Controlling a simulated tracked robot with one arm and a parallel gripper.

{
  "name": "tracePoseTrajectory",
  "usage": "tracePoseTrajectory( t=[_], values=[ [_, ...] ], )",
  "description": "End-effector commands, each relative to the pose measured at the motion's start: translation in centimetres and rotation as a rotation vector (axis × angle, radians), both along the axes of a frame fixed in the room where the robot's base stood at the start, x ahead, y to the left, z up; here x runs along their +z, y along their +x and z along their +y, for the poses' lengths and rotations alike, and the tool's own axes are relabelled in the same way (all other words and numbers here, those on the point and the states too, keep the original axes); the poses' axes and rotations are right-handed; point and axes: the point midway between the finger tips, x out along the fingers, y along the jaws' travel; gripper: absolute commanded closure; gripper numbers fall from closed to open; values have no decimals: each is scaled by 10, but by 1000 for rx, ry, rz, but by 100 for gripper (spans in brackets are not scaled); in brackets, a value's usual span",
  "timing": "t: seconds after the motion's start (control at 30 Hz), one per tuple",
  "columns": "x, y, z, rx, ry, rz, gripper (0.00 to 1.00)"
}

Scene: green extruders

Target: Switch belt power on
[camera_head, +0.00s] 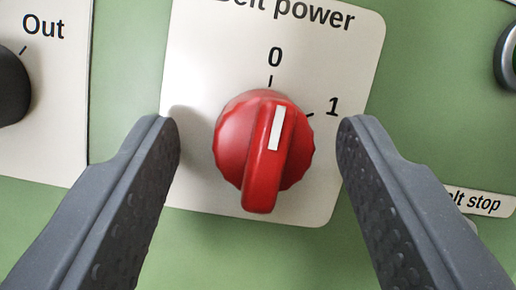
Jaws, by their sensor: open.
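The red belt power knob (264,150) sits in the middle of the view on a white label plate (345,60) marked "Belt power", with positions 0 and 1. Its white pointer line (277,128) points up, close to the 0 mark and leaning slightly to the right. The 1 mark lies up and to the right of the knob. My gripper (259,135) is open, with one dark finger on each side of the knob. A gap shows between each finger and the knob in the picture. I cannot tell how far the fingertips are from the panel.
The panel (130,60) is green. A black knob (12,88) on a white plate marked "Out" is at the left edge. A round grey-rimmed control (507,55) is at the right edge. A label ending in "lt stop" (482,203) is partly behind my right finger.

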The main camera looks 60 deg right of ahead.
Motion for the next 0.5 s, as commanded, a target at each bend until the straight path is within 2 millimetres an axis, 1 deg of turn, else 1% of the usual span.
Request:
tracePoseTrajectory(
  t=[0.03, 0.07, 0.1, 0.17, 0.2, 0.23, 0.27, 0.3, 0.37, 0.5],
  values=[
    [0, 0, 0, 0, 0, 0, 49],
    [0, 0, 0, 0, 0, 0, 52],
    [0, 0, 0, 0, 0, 0, 63],
    [0, 0, 0, 0, 0, 0, 79],
    [0, 0, 0, 0, 0, 0, 90],
    [0, 0, 0, 1, 0, 0, 93],
    [0, 0, 0, 1, 0, 0, 93],
    [0, -1, -7, -3, 0, 1, 93],
    [0, 0, -3, 0, 0, 0, 93],
    [0, 0, -1, -6, 9, -10, 93]
  ],
)
